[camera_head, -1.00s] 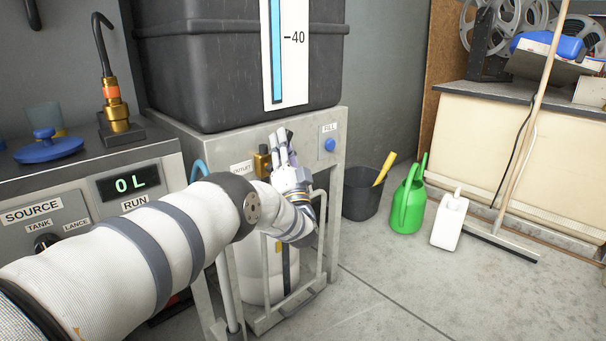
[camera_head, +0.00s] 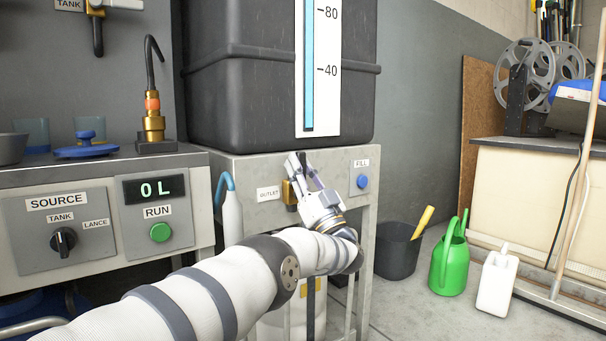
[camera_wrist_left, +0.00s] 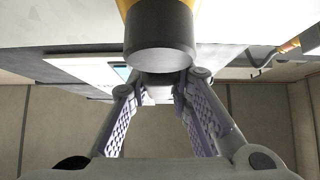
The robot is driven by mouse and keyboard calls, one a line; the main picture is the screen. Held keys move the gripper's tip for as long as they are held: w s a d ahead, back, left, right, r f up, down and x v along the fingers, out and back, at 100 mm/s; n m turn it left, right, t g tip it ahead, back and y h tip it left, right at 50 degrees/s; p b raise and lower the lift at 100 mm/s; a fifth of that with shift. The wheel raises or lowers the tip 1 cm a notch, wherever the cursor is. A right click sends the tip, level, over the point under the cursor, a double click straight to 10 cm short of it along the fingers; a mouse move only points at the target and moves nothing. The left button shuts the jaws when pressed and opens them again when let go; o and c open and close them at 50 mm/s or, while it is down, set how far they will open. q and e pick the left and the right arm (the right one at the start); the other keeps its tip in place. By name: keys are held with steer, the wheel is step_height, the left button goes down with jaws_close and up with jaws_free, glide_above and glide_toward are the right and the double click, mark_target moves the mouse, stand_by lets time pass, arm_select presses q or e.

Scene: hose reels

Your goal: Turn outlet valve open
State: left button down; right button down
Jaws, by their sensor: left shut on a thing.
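The brass outlet valve (camera_head: 289,194) sits on the grey stand front beside the OUTLET label (camera_head: 268,193), under the black tank (camera_head: 240,95). My left gripper (camera_head: 302,166) is at the valve, its fingers pointing up and slightly left and partly covering it. In the left wrist view, a dark round end of the valve with a yellow body (camera_wrist_left: 160,42) fills the top middle. There, the left gripper's fingertips (camera_wrist_left: 160,88) close in on a small part just behind that round end, mostly hidden. The handle's angle cannot be made out. My right gripper is not in view.
The blue FILL button (camera_head: 363,182) is just right of the gripper. At left stands a panel with a SOURCE knob (camera_head: 63,241), green RUN button (camera_head: 160,232) and a display (camera_head: 150,188) reading 0 L. A black bucket (camera_head: 398,250) and green watering can (camera_head: 449,262) stand right.

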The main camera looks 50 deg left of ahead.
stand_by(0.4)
arm_select(q)
steer(key=c, duration=1.4)
jaws_free()
steer(key=shift+c, duration=0.2)
steer(key=v, duration=1.2)
steer(key=shift+d+t, duration=0.1)
steer(key=shift+t, duration=0.2)
